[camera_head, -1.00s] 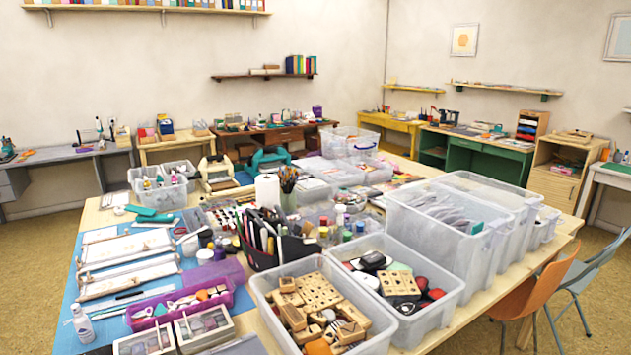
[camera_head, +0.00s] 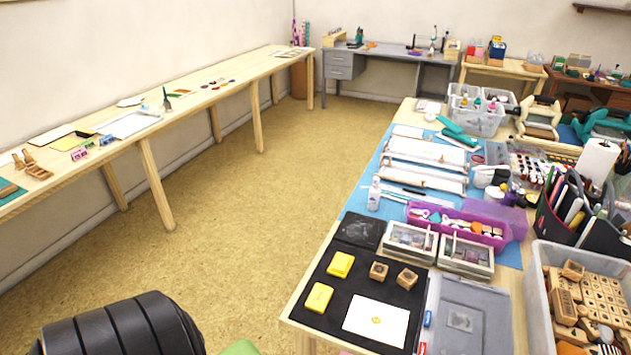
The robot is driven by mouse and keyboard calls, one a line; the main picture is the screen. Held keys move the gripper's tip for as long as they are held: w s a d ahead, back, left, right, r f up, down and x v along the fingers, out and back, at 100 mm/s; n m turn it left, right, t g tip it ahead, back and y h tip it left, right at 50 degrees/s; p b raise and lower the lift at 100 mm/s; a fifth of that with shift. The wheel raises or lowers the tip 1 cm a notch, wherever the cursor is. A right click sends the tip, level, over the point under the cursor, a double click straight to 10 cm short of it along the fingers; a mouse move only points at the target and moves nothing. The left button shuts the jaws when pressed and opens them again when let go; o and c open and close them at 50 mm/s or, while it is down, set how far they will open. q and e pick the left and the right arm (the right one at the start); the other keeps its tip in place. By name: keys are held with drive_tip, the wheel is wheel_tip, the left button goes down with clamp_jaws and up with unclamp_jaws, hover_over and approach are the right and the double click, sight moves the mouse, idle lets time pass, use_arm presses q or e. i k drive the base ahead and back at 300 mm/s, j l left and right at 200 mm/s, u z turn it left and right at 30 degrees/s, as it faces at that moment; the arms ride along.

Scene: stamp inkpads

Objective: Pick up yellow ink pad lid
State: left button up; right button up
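Two yellow rectangular pieces lie on a black mat (camera_head: 330,322) at the near left corner of the crowded table. One yellow piece (camera_head: 340,265) lies farther back, and the other yellow piece (camera_head: 319,298) lies nearer and a little to the left. Both look like closed boxes or lids from here; I cannot tell which is the lid alone. No gripper shows in this view.
On the mat are two wooden stamps (camera_head: 379,271) (camera_head: 407,278) and a white card (camera_head: 377,321) with a small yellow mark. A grey plastic case (camera_head: 470,318) lies to the right. Bare floor (camera_head: 270,215) separates this table from the long wall table (camera_head: 205,97).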

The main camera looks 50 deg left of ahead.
sight(319, 297)
drive_tip(key=u, duration=1.25)
